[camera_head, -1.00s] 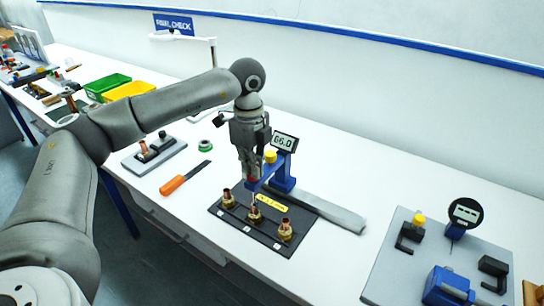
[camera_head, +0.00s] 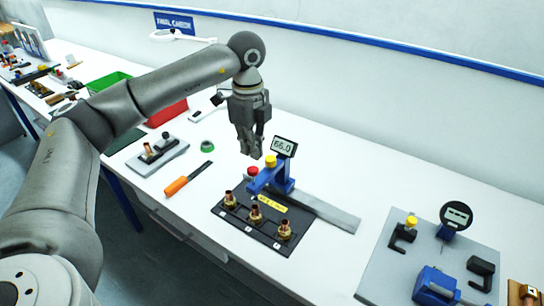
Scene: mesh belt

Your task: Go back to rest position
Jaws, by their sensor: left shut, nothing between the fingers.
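My left gripper (camera_head: 251,148) is shut and empty. It hangs fingers down above the bench, behind and a little left of the blue tester (camera_head: 272,177). The tester carries a display reading 66.0 (camera_head: 284,147), a yellow knob and a red button. My left arm comes in from the left and covers part of the bench. My right gripper is out of view.
An orange-handled tool (camera_head: 176,186) and a green ring (camera_head: 207,144) lie left of the plate. A grey fixture plate (camera_head: 385,269) with a round gauge (camera_head: 457,215) stands at the right. A green bin (camera_head: 108,82) and a red bin (camera_head: 167,113) sit behind my arm.

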